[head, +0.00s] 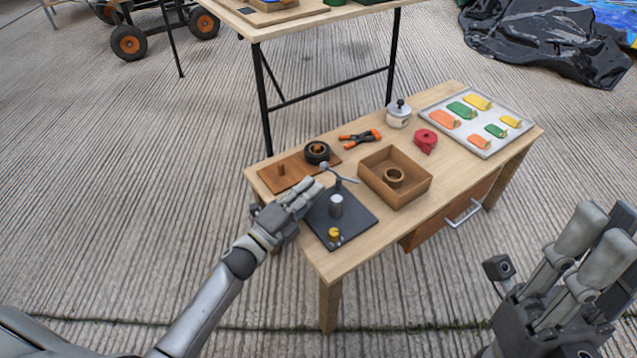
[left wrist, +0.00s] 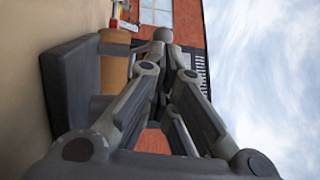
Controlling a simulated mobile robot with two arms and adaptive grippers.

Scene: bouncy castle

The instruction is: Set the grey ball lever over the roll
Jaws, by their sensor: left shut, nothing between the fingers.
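The grey ball lever stands on a dark base plate (head: 359,217); its ball (head: 323,166) is at the upper left end of a thin rod. The ball also shows in the left wrist view (left wrist: 163,34), just beyond my fingertips. A grey upright cylinder (head: 336,206) and a yellow knob (head: 334,234) stand on the plate. A black ring-shaped roll (head: 317,152) lies on a brown board behind the lever; I cannot tell which piece is the task's roll. My left gripper (head: 316,187) is shut and empty beside the lever; contact is unclear. My right gripper (head: 543,247) is open, off the table.
The brown board (head: 300,176) with a peg lies behind the plate. A wooden box (head: 412,193) with a ring inside stands to the right. Orange clamps (head: 360,138), a white pot (head: 398,117), red tape (head: 426,140) and a tray (head: 478,150) of coloured pieces fill the rest.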

